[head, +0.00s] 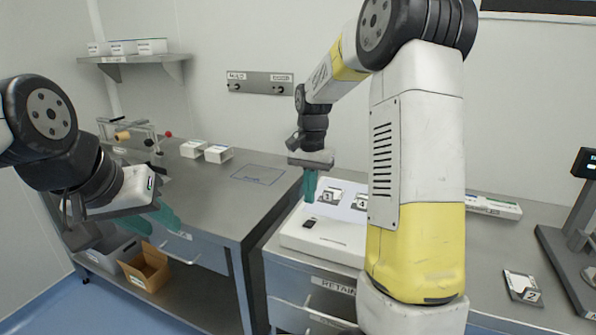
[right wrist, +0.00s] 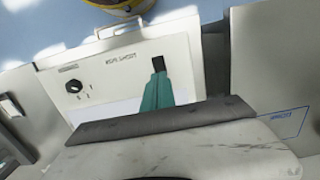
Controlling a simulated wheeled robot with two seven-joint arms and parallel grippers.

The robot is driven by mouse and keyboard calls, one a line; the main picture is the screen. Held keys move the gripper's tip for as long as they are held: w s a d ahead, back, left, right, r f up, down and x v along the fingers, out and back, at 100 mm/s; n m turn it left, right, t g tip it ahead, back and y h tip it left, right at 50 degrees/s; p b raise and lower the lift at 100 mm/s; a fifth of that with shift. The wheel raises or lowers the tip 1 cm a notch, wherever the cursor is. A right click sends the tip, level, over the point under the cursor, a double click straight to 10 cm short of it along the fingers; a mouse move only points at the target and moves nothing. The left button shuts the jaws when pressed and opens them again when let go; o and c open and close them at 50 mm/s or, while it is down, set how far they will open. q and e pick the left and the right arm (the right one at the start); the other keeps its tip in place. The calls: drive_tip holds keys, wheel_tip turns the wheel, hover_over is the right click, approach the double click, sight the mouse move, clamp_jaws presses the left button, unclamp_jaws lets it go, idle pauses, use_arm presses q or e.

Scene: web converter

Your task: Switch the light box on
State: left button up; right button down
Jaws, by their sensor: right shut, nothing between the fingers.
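The light box (head: 294,237) is a low white box on the right bench, with a pale panel holding small numbered pieces. I cannot tell whether it is lit. Its black switch (head: 309,223) is at the front left and also shows in the right wrist view (right wrist: 158,63). A round black knob (right wrist: 73,87) is on the same face. My right gripper (head: 310,186) is shut and empty, its teal fingertips (right wrist: 158,77) pointing down close to the switch; contact cannot be told. My left gripper (head: 150,222) appears open and empty, away at the left.
The left bench (head: 215,185) has white boxes (head: 218,153) and a roller device (head: 135,132). A cardboard box (head: 146,268) sits on its lower shelf. A numbered piece (head: 522,288) and a dark stand (head: 572,240) are at the right. My right arm hides part of the light box.

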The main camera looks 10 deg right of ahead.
wheel_tip(320, 180, up, 7)
drive_tip(key=shift+w+d+r, duration=0.2)
drive_tip(key=shift+w+d, duration=0.05)
drive_tip(key=shift+d, duration=0.05)
drive_tip(key=s+a+r+n+t+y, duration=0.1)
drive_tip(key=s+r+n+t, duration=0.1)
drive_tip(key=s, duration=0.9)
drive_tip(key=s+a+r+n+t, duration=0.1)
drive_tip(key=s+n+t, duration=0.3)
drive_tip(key=s, duration=0.8)
drive_tip(key=shift+s+a+r+n+t+y, duration=0.2)
drive_tip(key=shift+a+r+n+t+y, duration=0.25)
drive_tip(key=shift+n, duration=0.25)
